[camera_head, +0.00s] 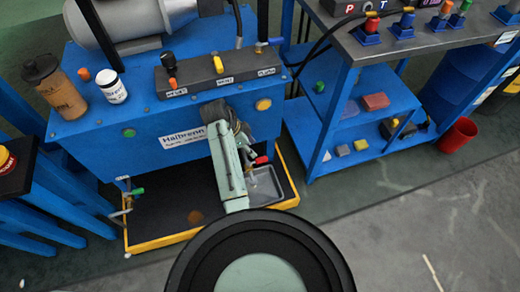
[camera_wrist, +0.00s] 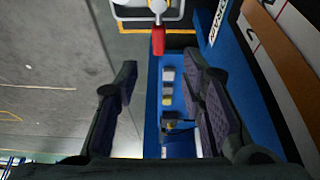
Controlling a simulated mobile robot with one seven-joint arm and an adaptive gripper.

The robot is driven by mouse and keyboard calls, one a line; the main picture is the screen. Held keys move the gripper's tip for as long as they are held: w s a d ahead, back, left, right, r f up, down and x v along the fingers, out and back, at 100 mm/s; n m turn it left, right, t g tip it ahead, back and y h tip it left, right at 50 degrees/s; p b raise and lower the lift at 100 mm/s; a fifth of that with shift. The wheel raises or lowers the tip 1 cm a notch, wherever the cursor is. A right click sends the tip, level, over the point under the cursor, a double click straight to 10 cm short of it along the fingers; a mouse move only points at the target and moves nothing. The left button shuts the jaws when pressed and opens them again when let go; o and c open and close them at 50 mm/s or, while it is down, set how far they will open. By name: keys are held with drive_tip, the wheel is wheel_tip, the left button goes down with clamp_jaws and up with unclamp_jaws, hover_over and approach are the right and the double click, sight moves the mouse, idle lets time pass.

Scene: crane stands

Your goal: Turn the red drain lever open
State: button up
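The red drain lever (camera_wrist: 158,40) shows at the top middle of the wrist view, on a pale metal valve (camera_wrist: 157,7). It points down the picture toward my gripper. My gripper (camera_wrist: 160,68) is open and empty, with one dark finger on each side of the view. The lever lies beyond the gap between the fingertips and looks apart from them. In the head view the red lever (camera_head: 261,160) is a small piece just right of my pale green arm, above a grey metal pan (camera_head: 288,183). My arm hides part of the valve there.
The blue tank (camera_head: 110,128) stands behind the arm, over a yellow-edged drip tray (camera_head: 160,240). A green-handled valve (camera_head: 137,191) is at the tray's left. A blue shelf stand (camera_head: 318,168) is close on the right. A red bucket (camera_head: 458,135) stands on the floor.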

sight(261, 159)
drive_tip(key=x, duration=1)
drive_tip(key=shift+s, duration=0.15)
drive_tip(key=shift+c, duration=0.2)
clamp_jaws()
idle(0.3)
